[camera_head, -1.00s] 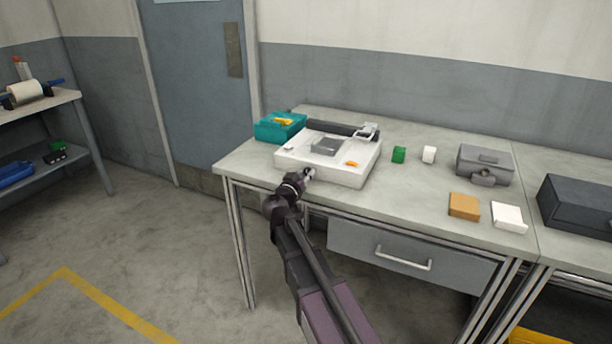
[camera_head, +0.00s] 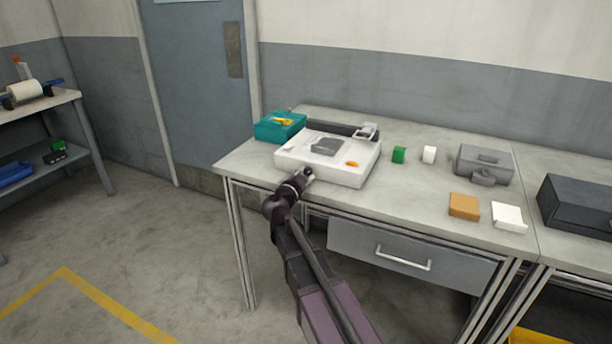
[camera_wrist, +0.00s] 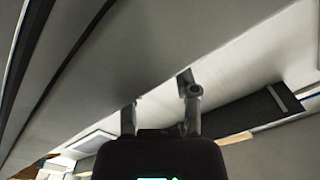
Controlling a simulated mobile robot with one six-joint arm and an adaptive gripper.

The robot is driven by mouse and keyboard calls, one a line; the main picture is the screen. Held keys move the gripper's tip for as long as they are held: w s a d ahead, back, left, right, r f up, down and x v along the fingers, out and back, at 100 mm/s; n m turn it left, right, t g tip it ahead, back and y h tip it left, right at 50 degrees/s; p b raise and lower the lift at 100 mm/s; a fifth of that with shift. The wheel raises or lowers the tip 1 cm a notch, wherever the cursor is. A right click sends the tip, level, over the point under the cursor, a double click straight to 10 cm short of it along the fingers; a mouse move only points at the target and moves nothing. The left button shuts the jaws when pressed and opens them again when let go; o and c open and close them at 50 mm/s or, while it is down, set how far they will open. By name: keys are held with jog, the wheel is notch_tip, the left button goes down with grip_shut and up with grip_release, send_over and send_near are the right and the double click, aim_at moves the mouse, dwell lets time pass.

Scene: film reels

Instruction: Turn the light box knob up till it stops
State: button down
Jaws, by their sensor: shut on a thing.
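The white light box (camera_head: 345,174) sits on the grey table near its left end. In the wrist view its pale front face (camera_wrist: 240,62) runs slantwise past the fingers. My gripper (camera_head: 308,173) is at the left part of the box's front side. In the wrist view my gripper (camera_wrist: 160,108) has its two fingers apart, pointing at the front face, shut on the knob. The knob itself is hidden or too small to make out, so its turn angle cannot be read.
A grey piece (camera_head: 323,147) and an orange piece (camera_head: 352,164) lie on the light box. A teal box (camera_head: 275,133) stands behind left. Green (camera_head: 399,155) and white (camera_head: 429,155) blocks stand to the right. A drawer (camera_head: 372,257) is below the table front.

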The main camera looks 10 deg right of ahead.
jog(key=m, duration=0.6)
jog(key=shift+s+d+m, duration=0.1)
jog(key=shift+m, duration=0.2)
dwell(0.4)
jog(key=c, duration=0.7)
grip_release()
jog(key=shift+o, duration=0.2)
jog(key=shift+s, duration=0.1)
jog(key=shift+s+a, duration=0.35)
jog(key=shift+a, duration=0.05)
jog(key=v, duration=0.7)
